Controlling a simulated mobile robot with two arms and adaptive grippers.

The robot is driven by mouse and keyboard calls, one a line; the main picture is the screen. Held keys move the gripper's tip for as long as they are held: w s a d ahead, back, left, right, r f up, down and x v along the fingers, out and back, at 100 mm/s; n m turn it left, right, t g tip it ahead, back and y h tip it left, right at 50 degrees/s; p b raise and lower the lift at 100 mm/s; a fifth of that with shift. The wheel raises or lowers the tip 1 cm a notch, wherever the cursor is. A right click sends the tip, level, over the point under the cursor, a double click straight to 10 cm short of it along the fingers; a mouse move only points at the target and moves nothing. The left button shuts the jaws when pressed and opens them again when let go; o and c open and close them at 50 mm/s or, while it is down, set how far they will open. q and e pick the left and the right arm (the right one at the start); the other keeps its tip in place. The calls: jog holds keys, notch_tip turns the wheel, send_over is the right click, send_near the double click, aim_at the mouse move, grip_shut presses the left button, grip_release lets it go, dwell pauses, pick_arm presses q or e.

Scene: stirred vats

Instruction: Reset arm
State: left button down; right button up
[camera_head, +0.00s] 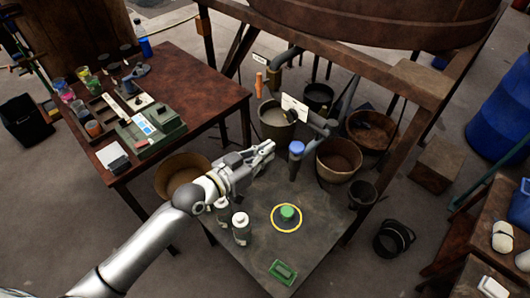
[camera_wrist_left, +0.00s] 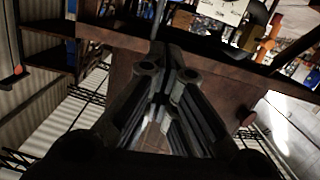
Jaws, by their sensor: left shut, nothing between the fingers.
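My left arm comes in from the lower left in the head view. Its gripper (camera_head: 264,150) is above the far left part of the small dark table, shut and empty. In the left wrist view the gripper's fingers (camera_wrist_left: 164,70) are together, with nothing between them. On the small table (camera_head: 255,215) below are a green knob inside a yellow ring (camera_head: 287,214), a green tray-like block (camera_head: 283,271) and two white-capped bottles (camera_head: 241,228). The blue-topped item (camera_head: 296,149) stands just right of the gripper. My right gripper is not in view.
A brown table (camera_head: 190,75) at the left holds jars, trays and a green box (camera_head: 150,130). Several buckets (camera_head: 338,158) stand behind the small table, under a wooden frame (camera_head: 340,55). Blue barrels (camera_head: 500,115) stand at the right. The small table's right part is mostly clear.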

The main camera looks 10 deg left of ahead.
pick_arm(q)
jog(key=shift+w, duration=0.1)
dwell(0.4)
jog(key=s+a+f+n+g+y, duration=0.15)
jog(key=a+f, duration=0.25)
jog(key=f, duration=0.7)
jog(key=a+f+n+y, duration=0.1)
jog(key=a+f+y, duration=0.25)
jog(key=f, duration=0.65)
jog(key=s+a+f+n+g+y, duration=0.1)
jog(key=s+a+f+g, duration=0.2)
jog(key=f, duration=0.4)
jog(key=s+a+f+y, duration=0.1)
jog(key=s+a+f, duration=0.1)
jog(key=s+f, duration=0.5)
jog(key=s+a+f+g+y, duration=0.1)
jog(key=s+f+g, duration=0.1)
jog(key=s+f, duration=0.4)
jog(key=s+a+f+g+y+b, duration=0.1)
jog(key=s+f+g, duration=0.2)
jog(key=s+f, duration=0.4)
jog(key=s+a+f+g, duration=0.1)
jog(key=s+f, duration=0.5)
jog(key=s, duration=1.4)
jog(key=shift+s+a+f+g+y, duration=0.35)
jog(key=shift+g+y, duration=0.05)
jog(key=shift+g, duration=0.35)
